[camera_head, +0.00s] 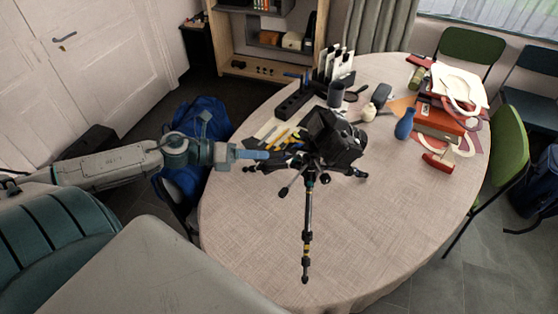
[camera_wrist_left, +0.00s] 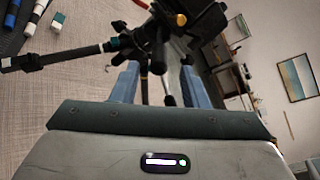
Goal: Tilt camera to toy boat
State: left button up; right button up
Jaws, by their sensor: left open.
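A black camera (camera_head: 332,140) sits on a black tripod (camera_head: 307,225) on the round table, its screen side facing me. The tripod also shows in the left wrist view (camera_wrist_left: 70,55), with the dark camera body (camera_wrist_left: 195,15) at the top. My left gripper (camera_head: 262,154) is at the left of the tripod head; its blue fingers (camera_wrist_left: 160,88) are open in the left wrist view, with thin dark and metal parts of the tripod showing between them. I cannot tell whether they touch. A red item (camera_head: 437,162) at the table's right may be the toy boat; it is too small to be sure.
The round table (camera_head: 245,215) has a clear front left. A blue vase (camera_head: 404,124), red boxes (camera_head: 440,118) and white cut-outs fill the right. Green chairs (camera_head: 510,150) stand at the right.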

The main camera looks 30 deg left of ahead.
aim_at(274, 152)
pick_arm(q)
jog(key=x, duration=0.4)
jog(key=shift+r, duration=0.1)
jog(key=shift+w+d, duration=0.35)
jog(key=shift+w, duration=0.1)
jog(key=shift+w+d+f, duration=0.4)
jog(key=shift+d, duration=0.05)
pick_arm(e)
jog(key=shift+s+d, duration=0.2)
jog(key=shift+d, duration=0.15)
jog(key=shift+a, duration=0.1)
pick_arm(q)
jog(key=shift+f, duration=0.1)
grip_shut()
pick_arm(e)
jog(key=shift+a, duration=0.25)
